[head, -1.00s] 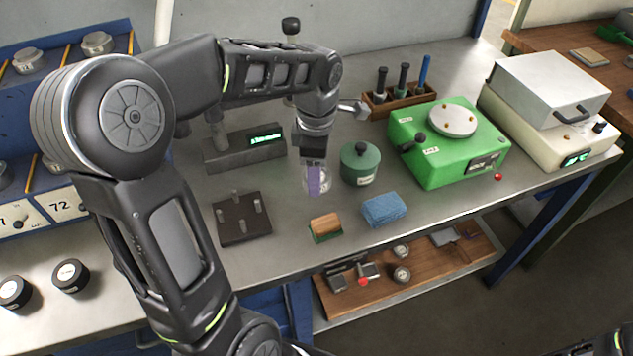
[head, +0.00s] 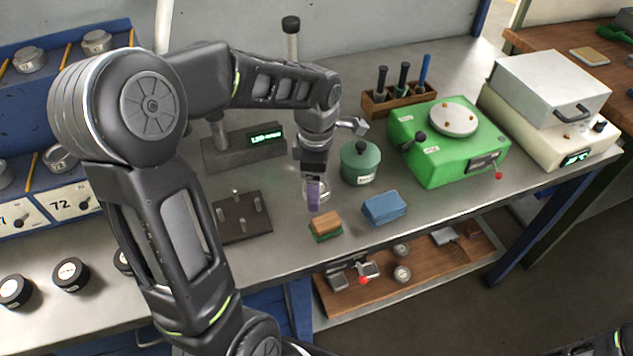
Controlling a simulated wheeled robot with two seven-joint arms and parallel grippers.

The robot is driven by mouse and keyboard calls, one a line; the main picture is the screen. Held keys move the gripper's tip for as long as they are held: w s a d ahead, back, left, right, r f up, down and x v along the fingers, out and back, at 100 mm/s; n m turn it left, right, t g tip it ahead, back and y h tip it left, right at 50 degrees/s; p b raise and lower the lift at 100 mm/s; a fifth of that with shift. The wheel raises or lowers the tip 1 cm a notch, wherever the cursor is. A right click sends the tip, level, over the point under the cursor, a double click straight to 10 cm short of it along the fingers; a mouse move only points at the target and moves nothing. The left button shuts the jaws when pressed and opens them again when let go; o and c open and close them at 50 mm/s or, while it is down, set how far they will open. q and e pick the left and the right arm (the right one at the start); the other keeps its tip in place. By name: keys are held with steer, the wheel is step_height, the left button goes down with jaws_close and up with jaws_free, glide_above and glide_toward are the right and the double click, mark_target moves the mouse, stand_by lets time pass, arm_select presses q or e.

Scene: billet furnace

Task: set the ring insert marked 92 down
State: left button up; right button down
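My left gripper (head: 314,192) hangs over the middle of the bench, pointing down, with a purple finger pad facing the camera. A pale metal ring insert (head: 323,187) shows at its fingertips, partly hidden behind the pad. The gripper appears shut on the ring's wall. The ring's marking cannot be read, and I cannot tell whether the ring touches the bench top (head: 285,235). My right gripper is out of view.
A green lidded pot (head: 361,163) is just right of the gripper. A pegged plate (head: 243,217) and a display unit (head: 245,148) are left. A green machine (head: 450,145) stands further right.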

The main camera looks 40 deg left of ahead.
arm_select(q)
steer(key=shift+r, duration=0.55)
step_height(320, 180, up, 11)
steer(key=shift+d, duration=0.1)
stand_by(0.7)
